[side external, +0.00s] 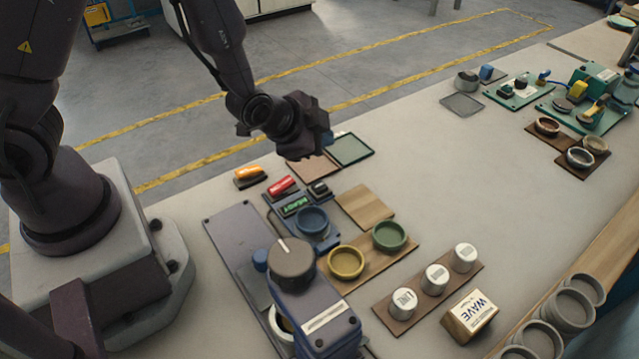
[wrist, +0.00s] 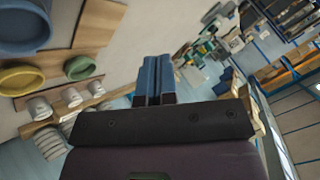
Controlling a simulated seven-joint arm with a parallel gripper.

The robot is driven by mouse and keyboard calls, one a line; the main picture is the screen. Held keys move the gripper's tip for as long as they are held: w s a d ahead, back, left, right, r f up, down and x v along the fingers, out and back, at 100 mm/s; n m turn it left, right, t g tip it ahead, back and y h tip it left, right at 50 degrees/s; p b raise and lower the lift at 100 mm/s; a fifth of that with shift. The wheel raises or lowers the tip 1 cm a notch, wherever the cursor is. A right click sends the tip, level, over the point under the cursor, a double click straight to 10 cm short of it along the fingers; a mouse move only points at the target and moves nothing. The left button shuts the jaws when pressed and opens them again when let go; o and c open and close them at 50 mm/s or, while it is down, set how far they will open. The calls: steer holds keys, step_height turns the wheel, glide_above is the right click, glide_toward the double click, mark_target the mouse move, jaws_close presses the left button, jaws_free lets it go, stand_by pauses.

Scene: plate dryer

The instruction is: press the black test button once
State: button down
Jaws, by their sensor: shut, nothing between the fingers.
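A small black button (side external: 319,188) sits on the table in the side view, just right of a red button and a green-lit display. I take it as the test button; its label is too small to read. My gripper (side external: 325,140) is in the air above and behind it, apart from it. In the wrist view the two blue fingers (wrist: 154,80) are together and empty. The black button does not show in the wrist view.
A red button (side external: 282,186), a lit display (side external: 295,206) and an orange button (side external: 248,174) are close by. A blue bowl (side external: 313,221) and a machine with a dark knob (side external: 291,262) stand nearer the camera.

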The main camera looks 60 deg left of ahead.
mark_target(320, 188)
step_height(320, 188, down, 8)
steer(key=shift+f, duration=0.1)
stand_by(0.4)
stand_by(2.0)
steer(key=shift+f, duration=0.35)
steer(key=shift+f, duration=0.5)
stand_by(0.5)
stand_by(0.4)
steer(key=shift+r, duration=0.9)
steer(key=shift+r, duration=2.55)
